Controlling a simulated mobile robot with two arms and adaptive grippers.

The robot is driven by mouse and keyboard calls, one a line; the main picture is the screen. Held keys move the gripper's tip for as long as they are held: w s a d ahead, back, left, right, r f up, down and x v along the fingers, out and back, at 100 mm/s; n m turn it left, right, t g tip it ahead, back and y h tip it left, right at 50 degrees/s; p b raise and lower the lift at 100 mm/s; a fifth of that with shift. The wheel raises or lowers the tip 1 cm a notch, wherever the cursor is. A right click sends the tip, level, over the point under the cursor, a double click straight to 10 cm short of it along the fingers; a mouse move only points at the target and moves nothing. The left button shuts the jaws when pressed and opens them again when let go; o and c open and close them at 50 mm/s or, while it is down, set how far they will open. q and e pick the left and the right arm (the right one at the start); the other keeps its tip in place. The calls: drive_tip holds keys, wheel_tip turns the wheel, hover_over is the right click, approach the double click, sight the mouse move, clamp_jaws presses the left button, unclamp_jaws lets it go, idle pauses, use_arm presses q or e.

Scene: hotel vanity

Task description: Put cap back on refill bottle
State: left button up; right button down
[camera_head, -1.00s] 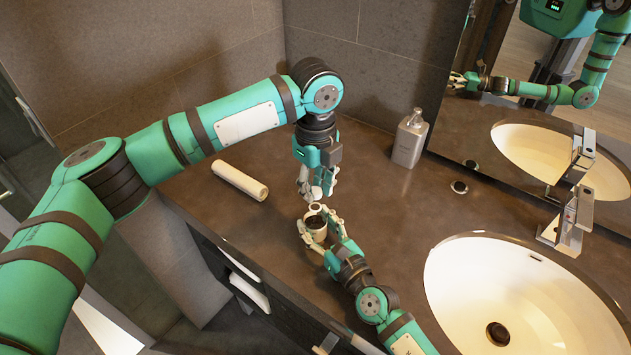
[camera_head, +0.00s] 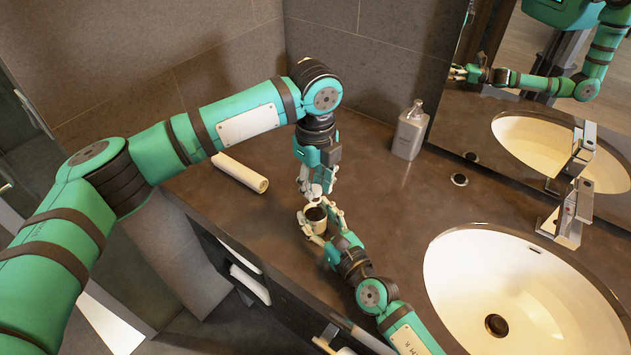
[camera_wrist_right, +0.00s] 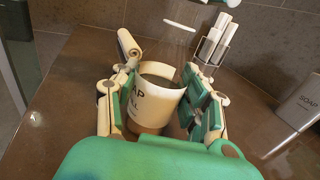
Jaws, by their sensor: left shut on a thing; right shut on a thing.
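The refill bottle (camera_head: 316,219) is a short white, cup-like container with an open, dark mouth. In the right wrist view the bottle (camera_wrist_right: 152,103) stands upright, its printed soap label towards me. My right gripper (camera_head: 320,228) is shut on it, one finger on each side. My left gripper (camera_head: 315,188) points down from above and is shut on a small white cap, largely hidden by the fingers. In the right wrist view the cap (camera_wrist_right: 182,26) shows as a thin white edge above and beyond the bottle mouth. Cap and bottle are apart.
A white roll (camera_head: 240,173) lies on the brown counter (camera_head: 225,215) to the left. A grey soap dispenser (camera_head: 409,133) stands at the back by the mirror. The sink (camera_head: 455,290) and tap (camera_head: 572,215) are to the right.

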use_arm(q)
drive_tip(key=shift+f, duration=0.6)
drive_tip(key=m, duration=0.8)
drive_tip(key=shift+m, duration=0.4)
drive_tip(key=m, duration=0.6)
drive_tip(key=shift+a, duration=0.1)
drive_tip(key=m, duration=0.4)
drive_tip(key=shift+m, duration=0.4)
drive_tip(key=o, duration=0.7)
